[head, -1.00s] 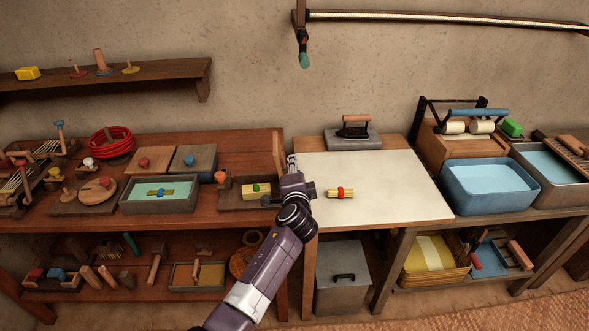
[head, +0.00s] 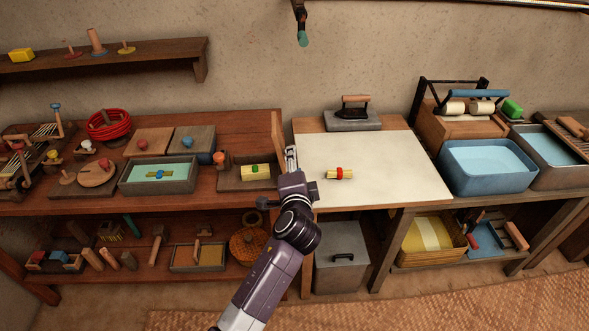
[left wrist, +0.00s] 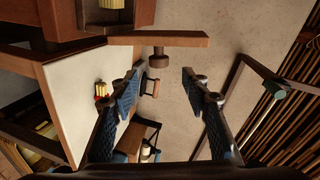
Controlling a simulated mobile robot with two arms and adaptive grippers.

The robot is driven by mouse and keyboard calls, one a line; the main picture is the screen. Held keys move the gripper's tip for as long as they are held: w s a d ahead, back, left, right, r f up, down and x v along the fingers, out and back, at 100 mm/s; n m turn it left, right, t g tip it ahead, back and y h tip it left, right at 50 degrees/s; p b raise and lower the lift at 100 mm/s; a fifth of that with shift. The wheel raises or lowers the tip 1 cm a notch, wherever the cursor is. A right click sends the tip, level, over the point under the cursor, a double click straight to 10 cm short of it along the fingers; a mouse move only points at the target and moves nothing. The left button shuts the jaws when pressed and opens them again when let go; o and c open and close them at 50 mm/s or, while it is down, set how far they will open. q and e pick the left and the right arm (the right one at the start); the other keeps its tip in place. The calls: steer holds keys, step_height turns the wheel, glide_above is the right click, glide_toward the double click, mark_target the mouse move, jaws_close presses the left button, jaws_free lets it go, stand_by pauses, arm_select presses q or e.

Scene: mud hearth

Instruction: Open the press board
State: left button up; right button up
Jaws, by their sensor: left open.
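The press board (head: 278,135) is a wooden panel standing upright at the left edge of the white-topped table (head: 400,160). In the left wrist view the board (left wrist: 165,40) is nearly edge-on, with a round wooden knob (left wrist: 160,60) on its face. My left gripper (head: 291,158) is beside the board above the table's left edge. In the left wrist view my left gripper (left wrist: 163,82) is open and empty, its fingertips spread either side of the knob, which shows ahead of the gap. I cannot tell whether they touch it. My right gripper is out of view.
A yellow bundle with a red band (head: 340,174) lies on the white top, right of my gripper. An iron (head: 354,110) stands on a grey block behind. A crowded bench (head: 240,140) is to the left; a blue basin (head: 488,168) is to the right.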

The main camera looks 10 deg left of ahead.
arm_select(q)
steer(key=shift+v, duration=1.55)
steer(key=shift+w, duration=0.1)
